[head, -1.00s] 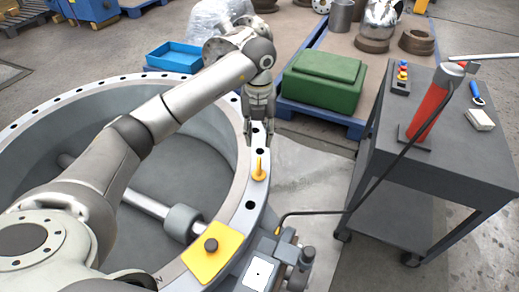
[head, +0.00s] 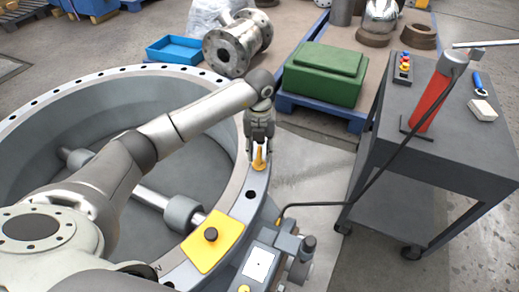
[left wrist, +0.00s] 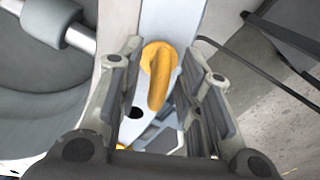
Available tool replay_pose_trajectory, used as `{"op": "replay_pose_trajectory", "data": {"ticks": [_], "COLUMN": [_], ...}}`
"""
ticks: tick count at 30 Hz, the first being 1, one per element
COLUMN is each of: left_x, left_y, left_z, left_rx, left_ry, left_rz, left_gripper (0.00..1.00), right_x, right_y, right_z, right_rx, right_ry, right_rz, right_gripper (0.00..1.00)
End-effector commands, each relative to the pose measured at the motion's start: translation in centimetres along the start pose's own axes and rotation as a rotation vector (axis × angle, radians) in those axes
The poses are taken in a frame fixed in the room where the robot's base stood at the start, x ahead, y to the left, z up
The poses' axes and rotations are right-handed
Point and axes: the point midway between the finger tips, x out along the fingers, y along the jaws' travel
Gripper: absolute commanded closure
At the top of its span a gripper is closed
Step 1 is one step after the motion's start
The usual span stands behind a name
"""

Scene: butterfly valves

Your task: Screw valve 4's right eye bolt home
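The large grey valve (head: 60,100) fills the left of the head view, with a flange ring full of holes. A yellow eye bolt (head: 259,158) stands upright in the near right part of the flange. In the left wrist view the eye bolt (left wrist: 158,70) lies between the two fingers. My left gripper (head: 258,150) is at the eye bolt from above and behind; its fingers (left wrist: 160,90) are open on both sides, with gaps to the bolt. The bolt's shank is hidden. My right gripper is not in view.
A yellow plate with a dark knob (head: 211,236) sits on the flange nearby. A grey cart (head: 430,150) with a red tool (head: 435,98) and black hose stands right. A green case (head: 325,72) lies on a pallet behind. Clear floor lies between.

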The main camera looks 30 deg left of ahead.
Motion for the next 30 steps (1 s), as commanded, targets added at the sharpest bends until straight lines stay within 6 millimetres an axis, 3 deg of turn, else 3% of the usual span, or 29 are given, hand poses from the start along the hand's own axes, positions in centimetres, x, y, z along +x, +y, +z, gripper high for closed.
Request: {"op": "replay_pose_trajectory", "data": {"ticks": [2, 9, 20, 30], "left_x": [-0.02, -0.05, -0.10, -0.19], "left_y": [-0.01, -0.01, 0.00, -0.11], "left_z": [0.00, 0.01, 0.04, 0.08], "left_rx": [0.000, 0.000, 0.023, 0.216], "left_ry": [0.000, 0.000, -0.001, -0.002], "left_rz": [0.000, 0.000, 0.001, 0.002], "left_gripper": [0.68, 0.99, 1.00, 1.00], "right_x": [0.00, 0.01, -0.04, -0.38], "right_y": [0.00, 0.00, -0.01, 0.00], "right_z": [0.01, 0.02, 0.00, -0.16], "right_rx": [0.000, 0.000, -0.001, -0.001], "right_ry": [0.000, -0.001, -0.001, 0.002], "right_rz": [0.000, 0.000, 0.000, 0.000], "right_gripper": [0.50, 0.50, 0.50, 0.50]}}
